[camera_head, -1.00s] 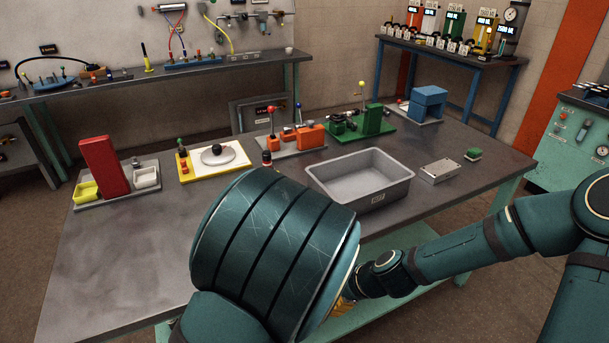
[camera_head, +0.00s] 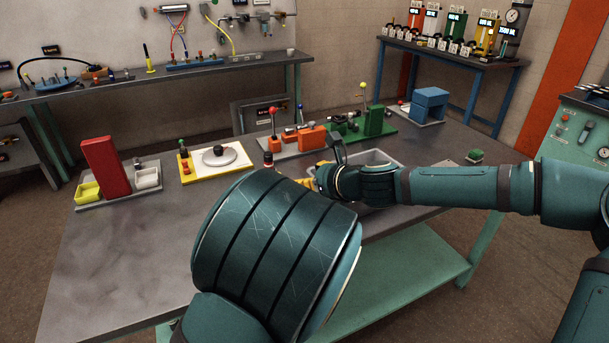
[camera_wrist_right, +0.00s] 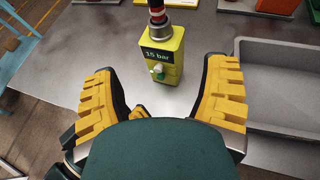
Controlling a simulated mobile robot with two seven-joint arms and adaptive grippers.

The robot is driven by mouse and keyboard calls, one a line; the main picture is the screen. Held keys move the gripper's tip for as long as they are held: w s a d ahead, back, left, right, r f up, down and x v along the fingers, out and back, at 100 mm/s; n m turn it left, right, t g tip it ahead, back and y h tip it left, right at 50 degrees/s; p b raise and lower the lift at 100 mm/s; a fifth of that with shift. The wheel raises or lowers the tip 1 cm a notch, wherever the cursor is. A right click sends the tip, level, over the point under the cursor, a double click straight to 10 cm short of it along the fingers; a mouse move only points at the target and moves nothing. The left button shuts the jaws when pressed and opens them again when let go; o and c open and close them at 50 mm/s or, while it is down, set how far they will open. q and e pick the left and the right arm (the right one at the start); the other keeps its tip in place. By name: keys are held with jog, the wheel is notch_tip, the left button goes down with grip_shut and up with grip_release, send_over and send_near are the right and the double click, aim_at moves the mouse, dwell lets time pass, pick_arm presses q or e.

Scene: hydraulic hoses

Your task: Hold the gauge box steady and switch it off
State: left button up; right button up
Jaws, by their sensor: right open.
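The gauge box (camera_wrist_right: 166,58) is a small yellow-green box with a dark "15 bar" display (camera_wrist_right: 158,54) in the right wrist view. A pale toggle or knob (camera_wrist_right: 158,73) sits on its face below the display. A dark fitting with a red band (camera_wrist_right: 157,14) rises from its top; its tip (camera_head: 267,159) shows in the head view, where my large teal arm link hides the box. My right gripper (camera_wrist_right: 165,92) is open, its yellow fingers either side of the box's near end, apparently not touching it. It also shows in the head view (camera_head: 312,184). My left gripper is out of view.
A grey tray (camera_head: 385,157) is partly behind my right forearm; it stands right of the box in the wrist view. A white-and-yellow board (camera_head: 228,168), an orange fixture (camera_head: 312,137) and a red block with bins (camera_head: 105,166) line the back. The table's front left is clear.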

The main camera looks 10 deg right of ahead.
jog(key=x, duration=1.3)
jog(key=shift+w+a+r, duration=0.2)
jog(key=shift+w+a, duration=0.15)
jog(key=shift+w, duration=0.05)
grip_shut()
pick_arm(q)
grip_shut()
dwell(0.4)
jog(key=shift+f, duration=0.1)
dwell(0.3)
